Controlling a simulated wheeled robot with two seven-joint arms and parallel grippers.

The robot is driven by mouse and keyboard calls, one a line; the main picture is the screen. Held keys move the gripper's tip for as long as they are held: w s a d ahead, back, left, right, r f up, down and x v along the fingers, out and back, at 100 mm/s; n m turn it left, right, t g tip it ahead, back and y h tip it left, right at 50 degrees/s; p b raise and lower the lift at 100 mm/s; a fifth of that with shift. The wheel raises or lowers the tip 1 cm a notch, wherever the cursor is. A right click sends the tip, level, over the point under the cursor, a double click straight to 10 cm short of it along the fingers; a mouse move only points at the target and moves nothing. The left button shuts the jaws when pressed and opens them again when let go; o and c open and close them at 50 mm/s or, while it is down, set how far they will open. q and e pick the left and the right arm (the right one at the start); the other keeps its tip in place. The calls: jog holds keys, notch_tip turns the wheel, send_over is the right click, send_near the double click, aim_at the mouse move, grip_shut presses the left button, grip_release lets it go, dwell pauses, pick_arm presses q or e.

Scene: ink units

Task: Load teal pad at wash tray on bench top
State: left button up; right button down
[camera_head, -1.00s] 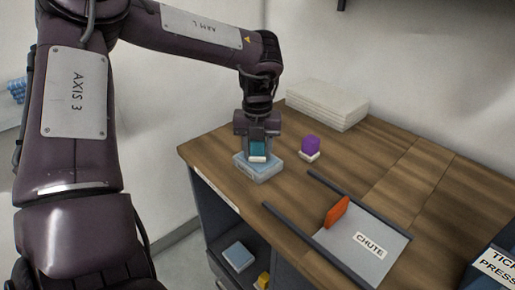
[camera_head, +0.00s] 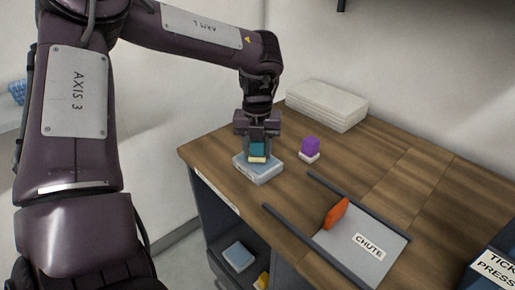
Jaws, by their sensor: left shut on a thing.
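The teal pad (camera_head: 258,148), a teal block with a pale cream underside, is between the fingers of my left gripper (camera_head: 258,153). The gripper is shut on it and points straight down. The wash tray (camera_head: 260,175), a small pale blue-grey box, stands on the wooden bench top (camera_head: 395,160) near its left corner. The pad is at the tray, in front of its upper face in this view. I cannot tell whether the pad touches the tray. My right gripper is not in view.
A purple block on a white base (camera_head: 310,147) stands right of the tray. An orange piece (camera_head: 336,213) is on the grey chute (camera_head: 375,247) between dark rails. A white stack (camera_head: 327,105) lies at the back. A shelf below holds a light blue box (camera_head: 238,256) and a yellow item (camera_head: 263,280).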

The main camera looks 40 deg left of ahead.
pick_arm(q)
jog(key=shift+r+p, duration=2.4)
jog(key=shift+r, duration=0.9)
jog(key=shift+f, duration=0.1)
notch_tip(320, 180, down, 7)
jog(key=b, duration=0.6)
jog(key=shift+f, duration=0.1)
jog(key=shift+r, duration=0.2)
